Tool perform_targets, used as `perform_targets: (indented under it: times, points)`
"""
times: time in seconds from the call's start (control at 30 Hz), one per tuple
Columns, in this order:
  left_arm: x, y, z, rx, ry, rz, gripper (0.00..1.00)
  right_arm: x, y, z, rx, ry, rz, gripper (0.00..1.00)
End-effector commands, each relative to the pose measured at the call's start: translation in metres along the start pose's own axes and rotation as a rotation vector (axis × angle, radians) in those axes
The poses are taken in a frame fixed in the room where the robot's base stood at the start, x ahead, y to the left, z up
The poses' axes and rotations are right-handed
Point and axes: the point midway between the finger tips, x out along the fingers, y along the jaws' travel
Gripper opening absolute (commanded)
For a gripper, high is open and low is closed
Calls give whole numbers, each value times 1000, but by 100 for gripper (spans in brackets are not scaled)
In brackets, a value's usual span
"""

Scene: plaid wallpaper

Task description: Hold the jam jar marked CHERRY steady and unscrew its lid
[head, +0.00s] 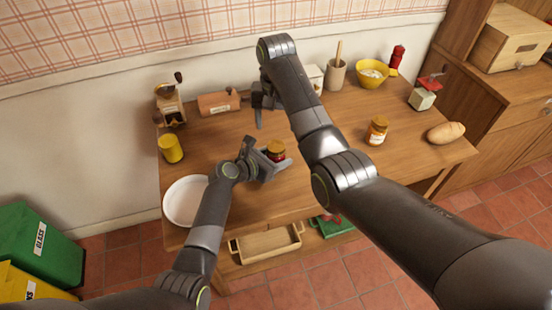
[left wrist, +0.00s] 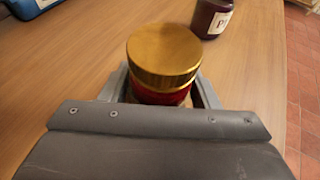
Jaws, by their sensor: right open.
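A jam jar with a gold lid and red contents (head: 276,149) stands on the wooden table; its label is not readable. It also shows in the left wrist view (left wrist: 164,55), upright between the two fingers. My left gripper (head: 272,162) is shut on this jar from the front, low on its body, leaving the lid clear above the fingers. My right gripper (head: 264,106) is open and empty, behind and slightly left of the jar, near the back of the table.
A dark jar with a label starting with P (left wrist: 212,17) stands beyond the held jar. An orange jar (head: 377,131) stands to the right. A white plate (head: 185,201), yellow tin (head: 171,148) and coffee grinder (head: 169,104) are at left.

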Motion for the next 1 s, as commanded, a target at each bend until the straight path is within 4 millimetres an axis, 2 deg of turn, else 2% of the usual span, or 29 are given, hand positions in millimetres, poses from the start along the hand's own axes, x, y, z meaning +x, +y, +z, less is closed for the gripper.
perform_targets:
  times: [0.03,0.37,0.53,0.8,1.0]
  points:
    - [0,0,0,0,0,0,42,0,0,0,0,0,0,66]
    - [0,0,0,0,0,0,0,0,0,0,13,0,0,66]
    - [0,0,0,0,1,0,0,0,0,0,143,0,0,66]
    - [0,0,-1,0,1,0,0,0,0,0,522,0,0,66]
    - [0,0,-1,0,1,0,0,0,0,0,720,0,0,66]
